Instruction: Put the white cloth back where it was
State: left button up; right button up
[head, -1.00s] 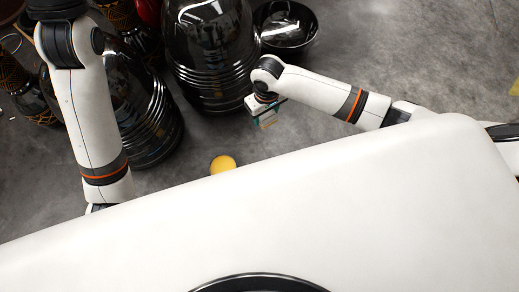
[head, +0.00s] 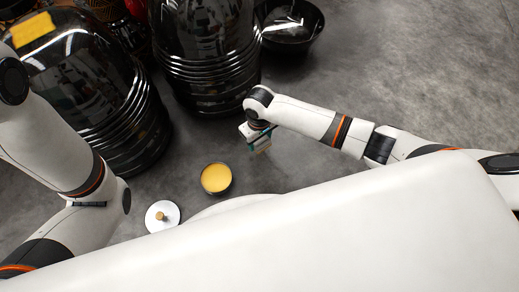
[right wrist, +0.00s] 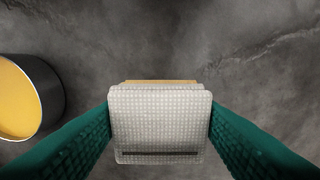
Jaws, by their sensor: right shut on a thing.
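The white cloth (right wrist: 158,118) is a folded, pale, dotted pad with a tan edge in the right wrist view. It sits between the green fingers of my right gripper (right wrist: 160,135), which is shut on it. In the head view my right gripper (head: 260,146) hangs above the grey floor, to the right of an open tin; the cloth is small and hard to make out there. My left arm is at the left of the head view, but its gripper is out of frame.
An open round tin with yellow contents (head: 216,178) stands near a white disc with a wooden knob (head: 162,216). Large black glossy drums (head: 205,60) stand behind, one with a yellow cloth (head: 32,29) on top. A black bowl (head: 292,25) is beyond. Floor at right is clear.

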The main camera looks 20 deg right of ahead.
aim_at(259, 145)
notch_tip(259, 145, down, 4)
jog(key=b, duration=0.3)
jog(key=shift+f, duration=0.25)
jog(key=shift+r, duration=0.1)
jog(key=o, duration=0.9)
